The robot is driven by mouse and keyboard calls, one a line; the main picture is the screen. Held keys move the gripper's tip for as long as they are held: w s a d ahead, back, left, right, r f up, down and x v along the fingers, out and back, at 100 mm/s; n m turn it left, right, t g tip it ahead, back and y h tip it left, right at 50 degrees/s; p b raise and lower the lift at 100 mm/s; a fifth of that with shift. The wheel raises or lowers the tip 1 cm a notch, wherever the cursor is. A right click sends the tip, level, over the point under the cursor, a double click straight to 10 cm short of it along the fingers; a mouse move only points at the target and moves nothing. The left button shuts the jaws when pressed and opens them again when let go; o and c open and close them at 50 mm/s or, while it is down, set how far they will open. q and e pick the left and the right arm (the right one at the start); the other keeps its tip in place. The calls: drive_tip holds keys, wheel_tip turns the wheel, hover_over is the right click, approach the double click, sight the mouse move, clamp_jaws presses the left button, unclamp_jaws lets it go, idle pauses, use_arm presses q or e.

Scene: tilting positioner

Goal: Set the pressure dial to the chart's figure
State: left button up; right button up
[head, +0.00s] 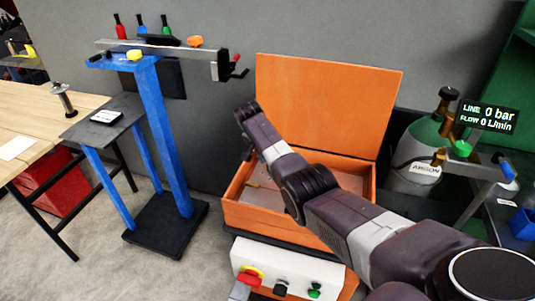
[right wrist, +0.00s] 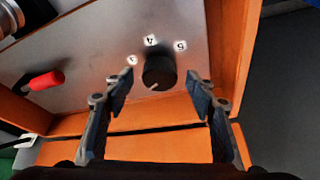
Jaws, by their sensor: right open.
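The pressure dial, a black round knob (right wrist: 159,72), sits on a grey panel in the right wrist view. White number tags 3, 4 and 5 appear upside down around its upper side. A pale pointer mark on the knob faces down and left, away from these tags. My right gripper (right wrist: 159,98) is open, its fingers apart on both sides below the knob, not visibly touching it. In the head view my right arm reaches over the open orange box (head: 275,216); the dial cannot be made out there. No readable chart shows. My left gripper is out of view.
A display (head: 488,116) reads line 0 bar, flow 0 L/min, beside an argon cylinder (head: 415,150). A red-handled part (right wrist: 46,81) lies left of the dial. A button box (head: 290,270) stands in front, a blue stand (head: 165,130) at left. A blank-looking white sheet (head: 17,147) lies on the table.

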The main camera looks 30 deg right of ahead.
drive_tip(key=v, duration=1.1)
drive_tip(key=shift+s, duration=0.1)
